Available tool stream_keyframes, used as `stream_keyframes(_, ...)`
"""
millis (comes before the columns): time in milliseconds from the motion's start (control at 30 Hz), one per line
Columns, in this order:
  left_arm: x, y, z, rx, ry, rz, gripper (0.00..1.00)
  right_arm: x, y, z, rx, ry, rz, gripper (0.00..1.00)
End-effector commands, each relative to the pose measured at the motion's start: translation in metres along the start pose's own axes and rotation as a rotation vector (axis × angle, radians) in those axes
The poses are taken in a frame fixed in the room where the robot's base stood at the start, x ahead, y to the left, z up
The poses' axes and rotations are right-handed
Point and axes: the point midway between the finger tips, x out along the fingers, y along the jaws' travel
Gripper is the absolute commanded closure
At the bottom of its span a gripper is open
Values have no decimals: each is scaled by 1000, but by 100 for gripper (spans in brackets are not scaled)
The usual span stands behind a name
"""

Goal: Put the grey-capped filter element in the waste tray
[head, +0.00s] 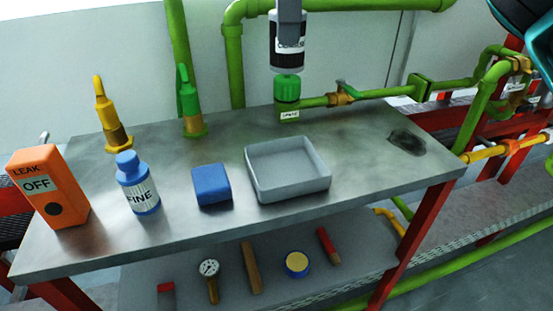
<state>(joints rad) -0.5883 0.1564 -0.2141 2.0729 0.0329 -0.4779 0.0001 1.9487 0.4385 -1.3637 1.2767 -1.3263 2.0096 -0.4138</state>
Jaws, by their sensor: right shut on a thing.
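The filter element (288,58), a cylinder with a partly hidden label, is upright at the top middle of the head view. My right gripper (290,28) comes down from the top edge, shut on its upper part. Its underside is just above a green capped fitting in the picture; I cannot tell if they touch. The waste tray (294,189) is the shallow, empty grey tray on the bench, nearer and below. My left gripper is not in view.
On the metal bench (345,200) stand an orange leak box (49,187), a blue-capped FINE bottle (138,185) and a blue block (211,186). Yellow and green valves (188,105) and green pipes line the back. A dark stain (407,141) lies right. The lower shelf holds tools.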

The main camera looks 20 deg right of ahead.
Motion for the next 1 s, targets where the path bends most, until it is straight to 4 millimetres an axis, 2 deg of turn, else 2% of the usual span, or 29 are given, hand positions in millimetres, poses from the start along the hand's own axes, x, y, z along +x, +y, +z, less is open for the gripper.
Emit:
stream_keyframes(133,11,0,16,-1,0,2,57,38,0,0,-1,1,6,81)
stream_keyframes(433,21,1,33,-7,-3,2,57,113,0,-1,0,2,3,81)
stream_keyframes(600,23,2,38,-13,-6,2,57,136,0,-1,2,1,1,81)
stream_keyframes(833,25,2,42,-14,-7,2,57,152,0,-1,2,2,2,81)
stream_keyframes(1000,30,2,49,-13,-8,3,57,183,1,-1,2,2,2,81)
